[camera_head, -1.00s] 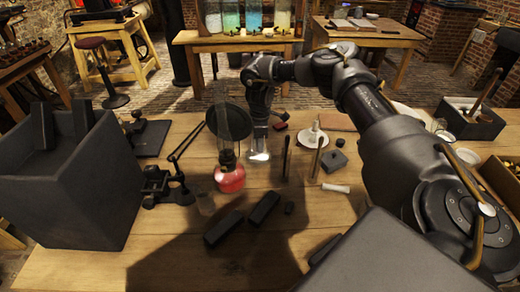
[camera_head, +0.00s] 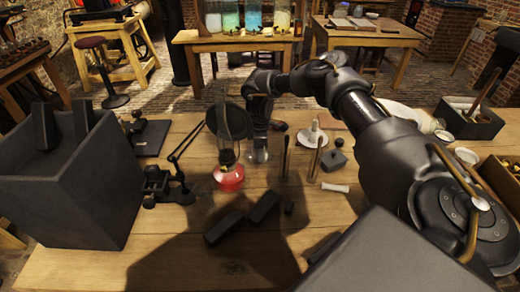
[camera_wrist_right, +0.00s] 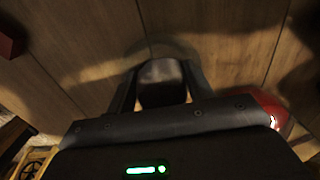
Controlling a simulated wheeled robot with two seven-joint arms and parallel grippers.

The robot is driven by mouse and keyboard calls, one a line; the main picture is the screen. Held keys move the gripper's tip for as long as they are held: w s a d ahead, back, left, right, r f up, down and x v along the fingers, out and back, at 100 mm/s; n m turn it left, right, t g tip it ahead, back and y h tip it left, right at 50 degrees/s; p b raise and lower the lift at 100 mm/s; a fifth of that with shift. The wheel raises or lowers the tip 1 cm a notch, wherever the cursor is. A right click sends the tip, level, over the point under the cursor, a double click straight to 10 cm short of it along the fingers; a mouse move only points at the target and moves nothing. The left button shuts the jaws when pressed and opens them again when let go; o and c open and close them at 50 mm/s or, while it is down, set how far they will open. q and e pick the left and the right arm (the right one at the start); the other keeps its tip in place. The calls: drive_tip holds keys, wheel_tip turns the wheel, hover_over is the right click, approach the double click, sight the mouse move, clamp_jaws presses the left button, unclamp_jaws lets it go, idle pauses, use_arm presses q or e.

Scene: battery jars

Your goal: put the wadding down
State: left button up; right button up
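My right gripper (camera_head: 258,155) is over the middle of the wooden table, just right of and behind the red-based lamp (camera_head: 228,178). In the right wrist view, my right gripper (camera_wrist_right: 160,95) has a dark grey, soft-edged piece, which I take to be the wadding (camera_wrist_right: 162,80), between its two fingers. The fingers appear to touch it on both sides. The wood under it is blurred, and I cannot tell the gap to the table. In the head view the piece is too small to make out. My left gripper is out of view.
The lamp's red base (camera_wrist_right: 268,108) is close beside the gripper in the wrist view. Thin upright rods (camera_head: 286,158), a white candle holder (camera_head: 312,136) and a white roll (camera_head: 335,188) stand or lie to the right. Dark blocks (camera_head: 264,207) lie in front. A black box (camera_head: 70,190) is at left.

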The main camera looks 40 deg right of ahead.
wheel_tip(320, 180, up, 12)
drive_tip(key=shift+r+b, duration=0.1)
drive_tip(key=shift+b, duration=0.6)
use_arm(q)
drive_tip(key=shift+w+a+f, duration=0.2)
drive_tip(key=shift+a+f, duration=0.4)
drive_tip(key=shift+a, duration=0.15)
use_arm(e)
drive_tip(key=shift+r, duration=0.1)
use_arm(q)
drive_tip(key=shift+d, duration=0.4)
